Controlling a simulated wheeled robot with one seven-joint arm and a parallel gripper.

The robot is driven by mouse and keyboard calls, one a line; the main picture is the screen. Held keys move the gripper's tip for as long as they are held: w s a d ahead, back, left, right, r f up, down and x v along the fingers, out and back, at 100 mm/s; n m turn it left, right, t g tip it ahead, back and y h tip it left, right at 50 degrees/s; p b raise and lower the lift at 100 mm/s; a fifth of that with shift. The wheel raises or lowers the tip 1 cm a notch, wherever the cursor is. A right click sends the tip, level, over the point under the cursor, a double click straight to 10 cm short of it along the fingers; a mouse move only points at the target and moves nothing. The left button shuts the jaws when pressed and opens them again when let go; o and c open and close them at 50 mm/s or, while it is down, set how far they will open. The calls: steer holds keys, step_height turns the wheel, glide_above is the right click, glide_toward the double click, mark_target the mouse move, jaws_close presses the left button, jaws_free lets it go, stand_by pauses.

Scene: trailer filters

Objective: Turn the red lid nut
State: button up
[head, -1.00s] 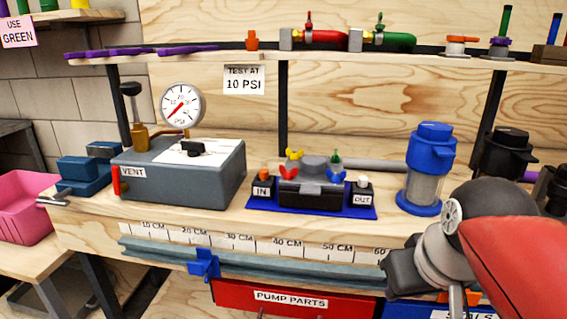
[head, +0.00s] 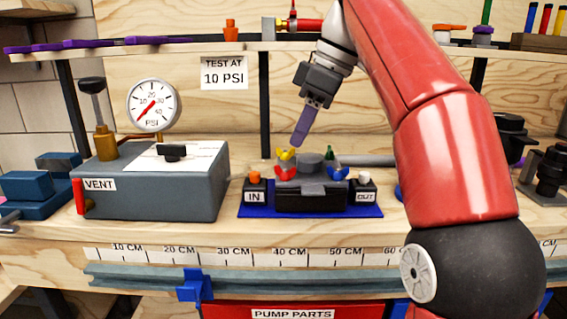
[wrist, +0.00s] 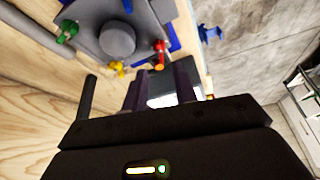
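The red lid nut (head: 286,173) is a wing nut at the front left of the pump's grey lid (head: 311,163). In the wrist view the red nut (wrist: 160,52) is just beyond the fingertips. Yellow (head: 285,155), green (head: 329,158) and blue (head: 339,174) nuts are at the lid's other corners. My gripper (head: 298,140) points down, above and behind the red nut, apart from it. In the wrist view my gripper (wrist: 159,82) shows two purple fingers with an empty gap between them. In the head view the fingers overlap.
The pump sits on a blue mat (head: 255,211), between the IN block (head: 255,192) and OUT block (head: 364,193). A grey vent box (head: 200,193) with a gauge (head: 153,104) stands left. A shelf (head: 200,48) runs behind. My arm hides the bench's right part.

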mark_target(286, 167)
steer(key=b+x, duration=0.2)
steer(key=x, duration=0.4)
steer(key=shift+a+f+b, duration=0.1)
steer(key=shift+f+b, duration=0.3)
jaws_close()
